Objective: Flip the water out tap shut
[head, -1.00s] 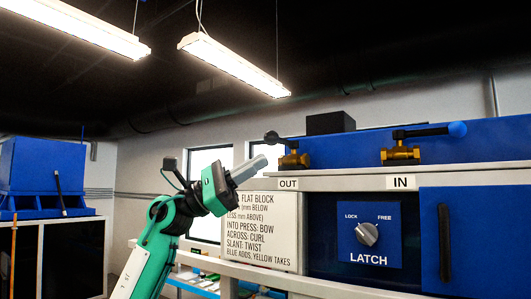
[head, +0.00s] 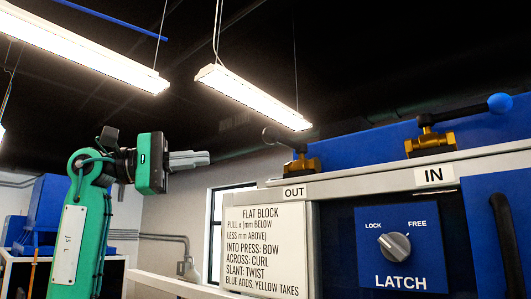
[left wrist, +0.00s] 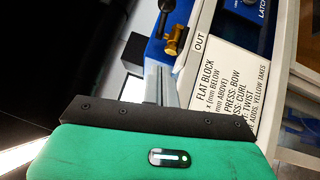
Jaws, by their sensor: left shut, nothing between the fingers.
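The water out tap (head: 302,166) is a brass valve with a dark lever, on the ledge above the OUT label (head: 294,192). Its lever slants up and left to a dark round knob. My left gripper (head: 207,158) is left of the tap in the head view, fingers shut and pointing right, with a gap to the lever. In the left wrist view the shut fingers (left wrist: 160,84) are empty, and the out tap (left wrist: 176,40) shows beyond them with its lever toward the top edge. My right gripper is not in view.
The water in tap (head: 430,142), with a blue-knobbed lever, stands right of the out tap above the IN label (head: 434,175). A lettered white board (head: 265,250) and the latch knob (head: 394,246) are below. Air left of the out tap is free.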

